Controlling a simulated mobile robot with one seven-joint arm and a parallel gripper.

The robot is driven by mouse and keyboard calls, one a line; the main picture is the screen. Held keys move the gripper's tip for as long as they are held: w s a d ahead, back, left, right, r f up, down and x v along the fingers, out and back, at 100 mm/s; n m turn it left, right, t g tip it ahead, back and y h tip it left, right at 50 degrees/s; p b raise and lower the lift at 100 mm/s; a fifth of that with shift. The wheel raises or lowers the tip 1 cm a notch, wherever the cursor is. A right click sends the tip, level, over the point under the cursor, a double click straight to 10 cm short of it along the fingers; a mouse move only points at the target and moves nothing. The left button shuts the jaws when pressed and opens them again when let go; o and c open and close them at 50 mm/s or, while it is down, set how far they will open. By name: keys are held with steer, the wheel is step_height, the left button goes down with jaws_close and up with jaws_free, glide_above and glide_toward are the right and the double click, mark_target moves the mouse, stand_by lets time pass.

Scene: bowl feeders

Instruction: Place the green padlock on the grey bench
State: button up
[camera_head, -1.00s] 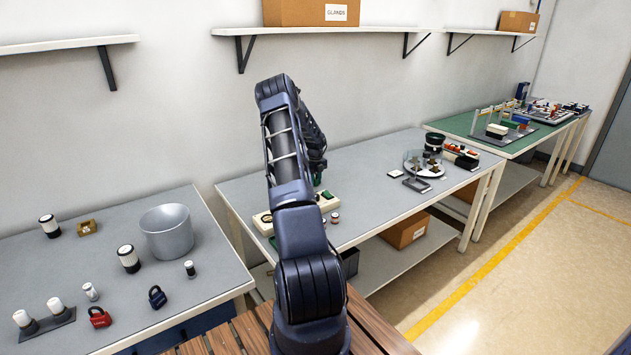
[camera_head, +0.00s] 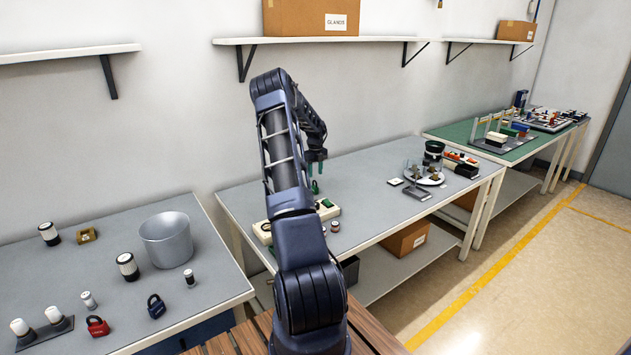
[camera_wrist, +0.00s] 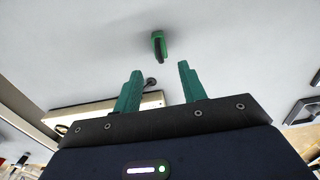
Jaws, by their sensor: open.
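A small green padlock (camera_head: 315,187) stands on the grey top of the middle bench (camera_head: 372,205), near its back left. It also shows in the wrist view (camera_wrist: 158,46), beyond my fingertips and apart from them. My gripper (camera_head: 316,169) has green fingers and hangs just above the padlock in the head view. In the wrist view my gripper (camera_wrist: 158,78) is open, with nothing between its fingers. Another grey-topped bench (camera_head: 75,275) stands at the left.
A cream block with green and dark parts (camera_head: 326,211) and small cylinders (camera_head: 335,227) lie near the padlock. A round clear-covered plate (camera_head: 424,178) is at right. The left bench holds a metal bowl (camera_head: 167,243), a red padlock (camera_head: 97,327) and a blue padlock (camera_head: 156,306). Shelves run above.

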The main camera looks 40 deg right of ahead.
step_height(320, 180, up, 2)
steer(key=shift+r, duration=0.25)
steer(key=s+a+r+n+t, duration=0.1)
steer(key=s+a+r+n, duration=0.4)
steer(key=a+r, duration=0.4)
steer(key=s+a+r+n+t+y, duration=0.1)
steer(key=s+a+r+n, duration=0.4)
steer(key=a+r, duration=0.4)
steer(key=s+a+r+n, duration=0.4)
steer(key=a+r+n, duration=0.25)
steer(key=a, duration=0.45)
steer(key=s+a+r+n+t, duration=0.1)
steer(key=s+a+r+n, duration=0.2)
steer(key=s+a+n, duration=0.35)
steer(key=s+a+r+n, duration=0.3)
steer(key=s+a, duration=0.4)
steer(key=s, duration=0.2)
steer(key=s+a+f+n, duration=0.1)
steer(key=s+a+n, duration=0.1)
steer(key=s, duration=0.3)
steer(key=s+a+f+n+t, duration=0.1)
steer(key=s+a+n, duration=0.1)
steer(key=s+n, duration=0.2)
steer(key=s+a+f+n+h, duration=0.1)
steer(key=s+a+n, duration=0.1)
steer(key=s+n, duration=0.2)
steer(key=shift+s+a+f+t, duration=0.3)
steer(key=shift+s+f, duration=0.1)
steer(key=shift+s, duration=0.4)
